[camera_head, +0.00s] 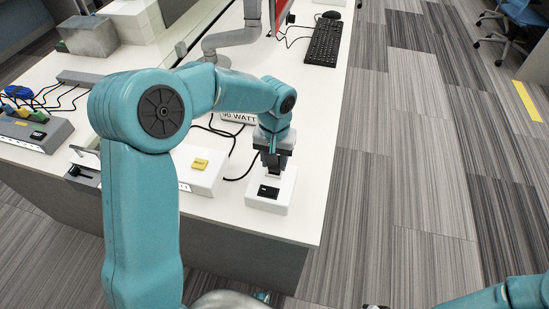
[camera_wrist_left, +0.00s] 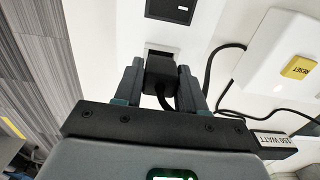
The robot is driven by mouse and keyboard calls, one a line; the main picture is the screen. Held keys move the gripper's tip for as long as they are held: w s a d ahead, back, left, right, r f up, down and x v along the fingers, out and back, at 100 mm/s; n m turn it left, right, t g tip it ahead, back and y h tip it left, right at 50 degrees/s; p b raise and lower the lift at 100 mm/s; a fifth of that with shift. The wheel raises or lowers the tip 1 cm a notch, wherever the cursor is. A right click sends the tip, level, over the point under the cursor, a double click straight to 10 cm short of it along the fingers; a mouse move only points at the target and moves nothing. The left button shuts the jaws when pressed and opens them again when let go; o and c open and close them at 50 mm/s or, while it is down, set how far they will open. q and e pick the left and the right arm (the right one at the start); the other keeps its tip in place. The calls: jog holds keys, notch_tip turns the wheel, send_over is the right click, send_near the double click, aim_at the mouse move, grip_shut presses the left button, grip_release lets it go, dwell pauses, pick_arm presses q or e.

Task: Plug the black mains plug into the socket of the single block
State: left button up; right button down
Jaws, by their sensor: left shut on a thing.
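My left gripper (camera_head: 271,163) is over the white single block (camera_head: 281,204) near the table's front right corner. In the left wrist view my left gripper (camera_wrist_left: 160,82) is shut on the black mains plug (camera_wrist_left: 160,72), with a finger on each side. The plug's front end is at the socket (camera_wrist_left: 162,47), a dark recess in the white block. I cannot tell whether its pins are inside. A black cable runs back from the plug. My right arm shows at the bottom right in the head view; its jaws cannot be made out.
A white block with a yellow reset button (camera_head: 201,164) stands left of the single block, with black cables around it. A grey multi-socket strip (camera_head: 35,133) with several plugs lies at far left. A keyboard (camera_head: 323,43) lies farther back. The table edge is close on the right.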

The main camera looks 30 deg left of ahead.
pick_arm(q)
jog(key=shift+f+b, duration=0.55)
jog(key=shift+f, duration=0.25)
jog(key=o, duration=1.1)
jog(key=shift+o, duration=0.2)
notch_tip(320, 180, up, 16)
jog(key=p, duration=0.1)
jog(key=shift+r+p, duration=0.2)
jog(key=shift+p, duration=0.15)
